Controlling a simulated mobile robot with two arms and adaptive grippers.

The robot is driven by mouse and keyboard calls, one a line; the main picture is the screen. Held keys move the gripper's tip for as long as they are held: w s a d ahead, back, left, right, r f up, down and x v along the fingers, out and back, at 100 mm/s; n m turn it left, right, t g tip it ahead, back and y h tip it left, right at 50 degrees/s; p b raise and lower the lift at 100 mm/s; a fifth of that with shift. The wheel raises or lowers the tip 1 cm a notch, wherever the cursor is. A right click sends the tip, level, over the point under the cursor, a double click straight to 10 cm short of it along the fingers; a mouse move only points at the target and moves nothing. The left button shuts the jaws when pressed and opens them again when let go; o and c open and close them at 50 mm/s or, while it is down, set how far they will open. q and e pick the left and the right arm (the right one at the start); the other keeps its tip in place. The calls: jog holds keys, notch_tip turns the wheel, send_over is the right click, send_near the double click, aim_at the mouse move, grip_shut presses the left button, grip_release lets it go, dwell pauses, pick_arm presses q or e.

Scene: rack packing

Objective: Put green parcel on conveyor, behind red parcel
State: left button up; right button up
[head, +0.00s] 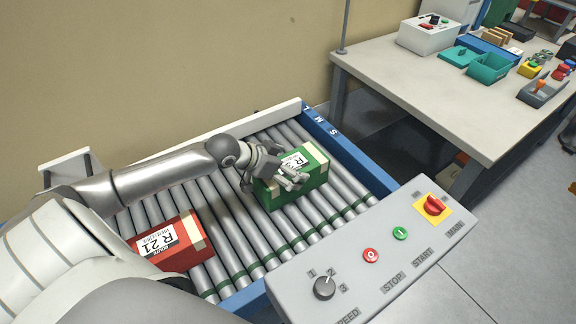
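The green parcel (312,182), with a white label and pale tape, sits on the conveyor rollers (230,212) toward the conveyor's right part. The red parcel (187,252), labelled R 21, lies on the rollers at the lower left, apart from the green one. My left gripper (282,172) is at the green parcel's left side, its fingers lying over part of the top and label. The fingers hide that part, and I cannot tell whether they grip it. My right gripper is not in view.
A grey control panel (385,250) with a dial, buttons and a red main switch stands along the near side. A blue end rail (345,150) bounds the conveyor at the right. A table (440,85) with bins and a white box stands at the upper right. Rollers between the parcels are clear.

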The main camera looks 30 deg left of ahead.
pick_arm(q)
jog(key=shift+r, duration=0.1)
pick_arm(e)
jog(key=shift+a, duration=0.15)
pick_arm(q)
jog(key=v, duration=0.6)
jog(key=shift+p, duration=0.35)
jog(key=shift+p+v, duration=0.75)
jog(key=shift+v, duration=0.9)
jog(key=shift+p+v, duration=0.85)
jog(key=shift+v, duration=0.05)
jog(key=shift+s+a+r+p, duration=0.1)
jog(key=shift+s+r+p, duration=0.2)
jog(key=shift+r, duration=0.05)
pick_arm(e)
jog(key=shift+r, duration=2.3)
